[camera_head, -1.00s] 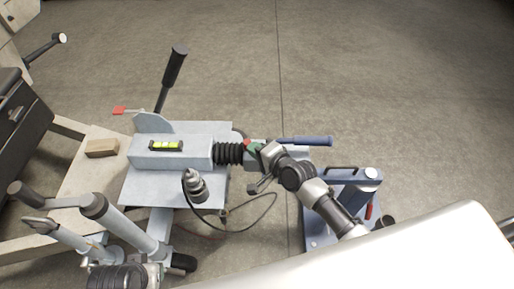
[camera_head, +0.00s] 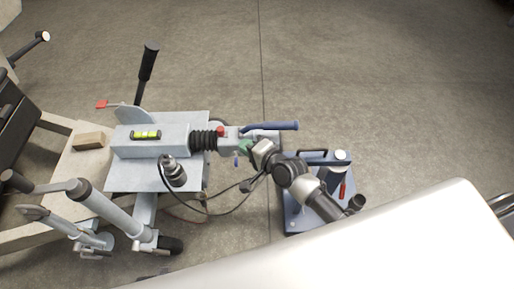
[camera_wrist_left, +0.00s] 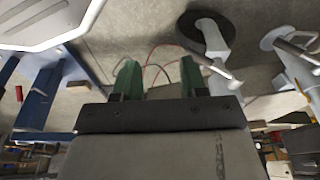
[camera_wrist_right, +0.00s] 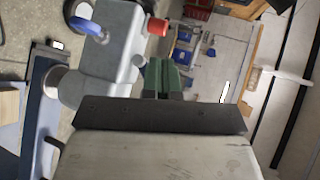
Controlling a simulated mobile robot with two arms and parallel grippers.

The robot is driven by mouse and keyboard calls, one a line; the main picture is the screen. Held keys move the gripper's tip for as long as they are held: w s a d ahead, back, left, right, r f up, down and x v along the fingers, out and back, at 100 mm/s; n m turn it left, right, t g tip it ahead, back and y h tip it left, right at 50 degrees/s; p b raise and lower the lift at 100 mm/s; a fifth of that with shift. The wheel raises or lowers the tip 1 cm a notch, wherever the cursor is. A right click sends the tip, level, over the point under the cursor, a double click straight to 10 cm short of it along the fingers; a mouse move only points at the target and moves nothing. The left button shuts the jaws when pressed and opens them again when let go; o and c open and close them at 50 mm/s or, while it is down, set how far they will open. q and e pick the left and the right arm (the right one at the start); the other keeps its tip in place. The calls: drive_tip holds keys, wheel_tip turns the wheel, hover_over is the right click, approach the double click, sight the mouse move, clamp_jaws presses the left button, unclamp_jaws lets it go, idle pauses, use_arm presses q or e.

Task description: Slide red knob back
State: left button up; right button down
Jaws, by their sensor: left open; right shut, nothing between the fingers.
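The red knob (camera_head: 220,131) sits on top of the grey coupling head (camera_head: 231,139), just right of the black bellows, in the head view. In the right wrist view the red knob (camera_wrist_right: 157,27) stands out from the grey coupling body (camera_wrist_right: 115,45), beyond the fingertips. My right gripper (camera_head: 245,147) has green fingers, shut and empty, just right of and nearer than the knob, apart from it. Its fingers also show in the right wrist view (camera_wrist_right: 163,76). My left gripper (camera_wrist_left: 158,76) is open and empty in the left wrist view; the head view does not show its fingers.
A blue handle (camera_head: 275,126) extends right from the coupling. A blue stand (camera_head: 300,215) with a red-handled tool (camera_head: 343,190) is at the right. Floor behind is clear.

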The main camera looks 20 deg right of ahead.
use_arm(q)
drive_tip(key=shift+s+d+f, duration=0.2)
drive_tip(key=shift+s+f, duration=0.45)
drive_tip(key=shift+f, duration=0.05)
use_arm(e)
drive_tip(key=shift+s+d+r, duration=0.1)
drive_tip(key=shift+s+d, duration=0.05)
drive_tip(key=shift+s, duration=0.2)
drive_tip(key=s+d+f+n+g+h, duration=0.25)
drive_tip(key=s+f+n+g, duration=0.2)
drive_tip(key=s+f, duration=0.35)
drive_tip(key=s+d+f+n+g+h, duration=0.25)
drive_tip(key=s+d+f+n, duration=0.2)
drive_tip(key=s+f, duration=0.4)
drive_tip(key=s+d+f+n+g+h, duration=0.2)
drive_tip(key=s+d+f+n+g, duration=0.25)
drive_tip(key=s, duration=0.65)
use_arm(q)
drive_tip(key=s+a+g+p, duration=0.1)
drive_tip(key=s+a+p, duration=0.2)
drive_tip(key=s+p, duration=1.2)
drive_tip(key=shift+s+r+p, duration=0.4)
drive_tip(key=shift+p, duration=0.05)
use_arm(e)
drive_tip(key=s+d+n, duration=0.1)
drive_tip(key=s, duration=1.4)
drive_tip(key=shift+f, duration=0.15)
